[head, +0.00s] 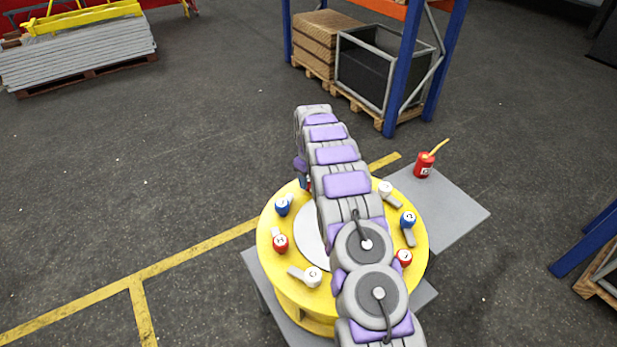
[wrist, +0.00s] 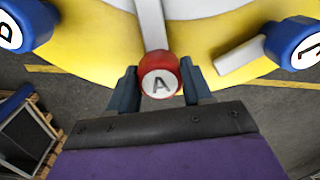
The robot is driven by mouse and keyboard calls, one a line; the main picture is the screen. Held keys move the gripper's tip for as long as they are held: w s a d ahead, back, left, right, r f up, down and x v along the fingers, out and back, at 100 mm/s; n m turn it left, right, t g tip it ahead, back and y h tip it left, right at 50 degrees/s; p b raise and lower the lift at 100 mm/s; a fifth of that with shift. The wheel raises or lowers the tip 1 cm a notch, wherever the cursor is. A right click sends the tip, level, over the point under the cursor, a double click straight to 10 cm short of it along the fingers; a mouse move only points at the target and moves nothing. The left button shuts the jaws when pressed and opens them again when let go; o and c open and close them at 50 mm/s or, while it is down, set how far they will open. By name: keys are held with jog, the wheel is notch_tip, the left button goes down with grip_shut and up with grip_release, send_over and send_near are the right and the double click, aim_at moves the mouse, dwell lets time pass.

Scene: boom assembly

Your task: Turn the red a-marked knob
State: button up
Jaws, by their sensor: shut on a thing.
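The red knob marked A (wrist: 160,77) sits at the rim of the yellow round table (wrist: 215,70) in the wrist view, with a pale bar behind it. My gripper (wrist: 160,88) has one dark finger on each side of the knob and is shut on it. The A on its white face reads almost upright. In the head view my arm covers most of the A knob, and my gripper shows only in part near the far rim of the yellow table (head: 268,255).
Other knobs ring the table: blue (head: 283,206), red (head: 280,243), white (head: 312,276), blue (head: 408,220), red (head: 404,258) and white (head: 386,188). A red can (head: 425,165) stands on a grey platform (head: 455,205) at right. A blue rack (head: 402,75) with crates stands behind.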

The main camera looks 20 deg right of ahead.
jog(key=shift+w+r+m, duration=0.1)
jog(key=shift+m, duration=1.5)
jog(key=o, duration=1)
jog(key=shift+o, duration=0.2)
notch_tip(320, 180, up, 17)
jog(key=p, duration=0.1)
jog(key=shift+r, duration=0.15)
